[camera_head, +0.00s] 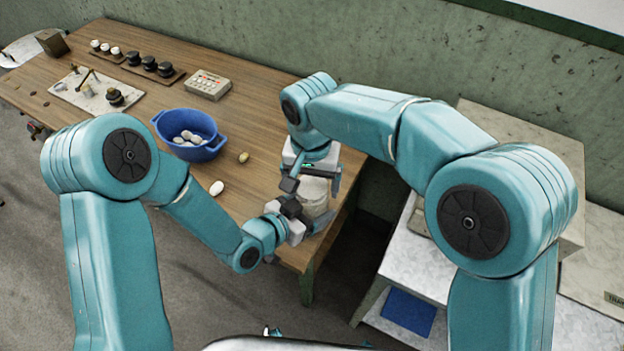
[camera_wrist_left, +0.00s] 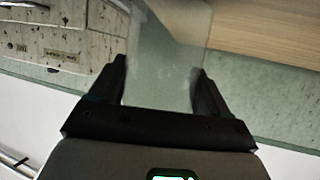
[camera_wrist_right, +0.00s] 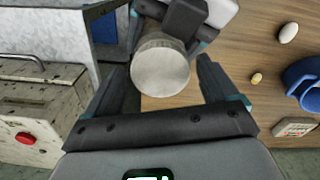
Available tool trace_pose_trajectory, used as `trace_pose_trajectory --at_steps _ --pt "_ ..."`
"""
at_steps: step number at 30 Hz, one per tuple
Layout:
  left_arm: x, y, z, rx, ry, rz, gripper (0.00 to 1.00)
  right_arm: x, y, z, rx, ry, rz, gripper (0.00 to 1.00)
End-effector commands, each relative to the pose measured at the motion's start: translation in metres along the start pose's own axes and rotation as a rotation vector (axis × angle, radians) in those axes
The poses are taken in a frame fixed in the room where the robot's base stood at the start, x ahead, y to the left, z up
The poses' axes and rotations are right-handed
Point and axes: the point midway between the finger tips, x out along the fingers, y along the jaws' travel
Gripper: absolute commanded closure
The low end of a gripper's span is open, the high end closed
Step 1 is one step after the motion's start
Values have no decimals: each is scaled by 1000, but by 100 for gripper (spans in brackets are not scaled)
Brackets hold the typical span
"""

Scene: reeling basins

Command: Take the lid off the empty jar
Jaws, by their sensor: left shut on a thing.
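The jar (camera_head: 317,200) is a clear, pale cylinder at the table's near right corner; it also shows in the left wrist view (camera_wrist_left: 163,55). My left gripper (camera_head: 297,212) is shut on the side of the jar, with a finger on each side in its wrist view (camera_wrist_left: 162,85). The round, pale grey lid (camera_wrist_right: 160,70) sits on top of the jar. My right gripper (camera_head: 312,182) is above the jar, pointing down. In the right wrist view its open fingers (camera_wrist_right: 165,85) stand on either side of the lid, with gaps.
A blue basin (camera_head: 212,149) with white cocoons stands left of the jar. Loose cocoons (camera_head: 216,188) lie near it. A beige control box (camera_head: 207,85) and dark cups (camera_head: 148,62) are farther back. A stone-topped bench (camera_head: 425,262) with a blue pad is to the right.

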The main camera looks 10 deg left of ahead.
Motion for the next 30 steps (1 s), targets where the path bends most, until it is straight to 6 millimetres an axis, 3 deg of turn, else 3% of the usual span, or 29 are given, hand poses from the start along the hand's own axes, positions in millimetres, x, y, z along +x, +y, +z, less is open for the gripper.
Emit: trace_pose_trajectory --at_steps 9,15,21,30 --pt "0 0 0 0 1 0 100 -3 0 0 1 1 -1 9" --pt "0 0 0 0 1 0 100 -31 -1 -1 2 4 -3 9" --pt "0 0 0 0 1 0 100 -46 0 0 6 1 -1 12" --pt "0 0 0 0 1 0 100 -77 0 0 276 1 -3 12"
